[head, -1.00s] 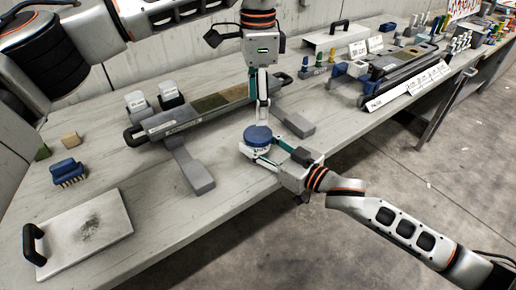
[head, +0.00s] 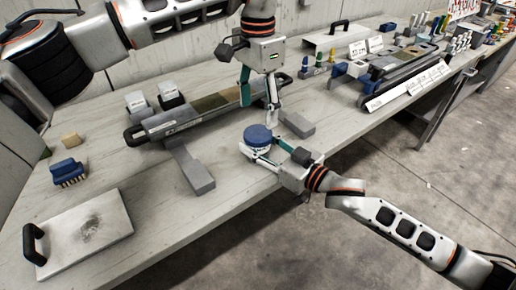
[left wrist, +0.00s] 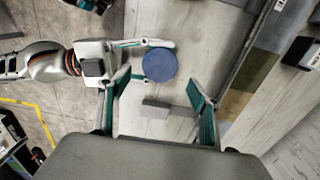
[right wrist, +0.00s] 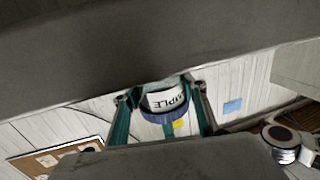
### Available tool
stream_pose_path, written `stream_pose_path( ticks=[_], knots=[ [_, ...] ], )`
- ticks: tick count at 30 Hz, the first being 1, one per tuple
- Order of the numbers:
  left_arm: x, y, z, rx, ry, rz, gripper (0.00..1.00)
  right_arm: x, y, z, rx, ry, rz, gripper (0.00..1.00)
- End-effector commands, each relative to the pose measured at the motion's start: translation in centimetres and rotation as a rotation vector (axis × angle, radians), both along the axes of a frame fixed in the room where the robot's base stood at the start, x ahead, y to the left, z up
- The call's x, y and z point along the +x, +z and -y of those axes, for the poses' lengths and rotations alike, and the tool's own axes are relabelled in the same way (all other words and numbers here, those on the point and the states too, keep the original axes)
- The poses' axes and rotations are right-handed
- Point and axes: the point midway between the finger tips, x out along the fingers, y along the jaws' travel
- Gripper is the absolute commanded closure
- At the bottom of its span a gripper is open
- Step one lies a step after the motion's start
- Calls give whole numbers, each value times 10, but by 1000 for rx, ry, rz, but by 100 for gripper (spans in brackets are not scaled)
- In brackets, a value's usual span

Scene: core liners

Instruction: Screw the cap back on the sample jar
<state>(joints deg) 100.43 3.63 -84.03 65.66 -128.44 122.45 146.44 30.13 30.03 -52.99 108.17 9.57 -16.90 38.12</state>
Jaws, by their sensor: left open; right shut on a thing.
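The sample jar (right wrist: 163,98) is a small white-labelled jar in the right wrist view, held between the fingers of my right gripper (right wrist: 164,122). The blue cap (head: 258,136) sits on top of the jar; how tightly it is screwed cannot be told. The cap (left wrist: 159,65) shows as a round blue disc in the left wrist view. My right gripper (head: 262,153) is shut on the jar, near the bench's front edge. My left gripper (head: 258,108) is open and empty above the cap, its fingers spread and apart from it.
A long tray (head: 158,126) with grey, brown and green sections lies behind the jar on the bench (head: 140,200). A metal plate with a black handle (head: 85,235), a blue brush (head: 67,172) and small blocks are at the left. Racks and cards stand at the right.

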Motion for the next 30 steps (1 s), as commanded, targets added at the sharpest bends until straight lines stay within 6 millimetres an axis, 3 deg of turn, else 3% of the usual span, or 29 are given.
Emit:
stream_pose_path(
  ticks=[6, 12, 25, 26, 30],
  knots=[
    [-1, -35, 0, 0, -1, -4, 37, 0, 0, 0, 1, 0, 1, 100],
    [-1, -58, 0, 0, -2, -2, 37, 0, 0, 0, 0, 0, 0, 100],
    [0, -67, 0, 0, -1, 0, 37, 0, 0, 0, 0, 0, 0, 100],
    [0, -67, 0, 0, -1, 0, 39, 0, 0, 0, 0, 0, 0, 100],
    [0, -67, 0, 0, -1, 0, 76, 0, 0, 0, 0, 0, 0, 100]
  ],
)
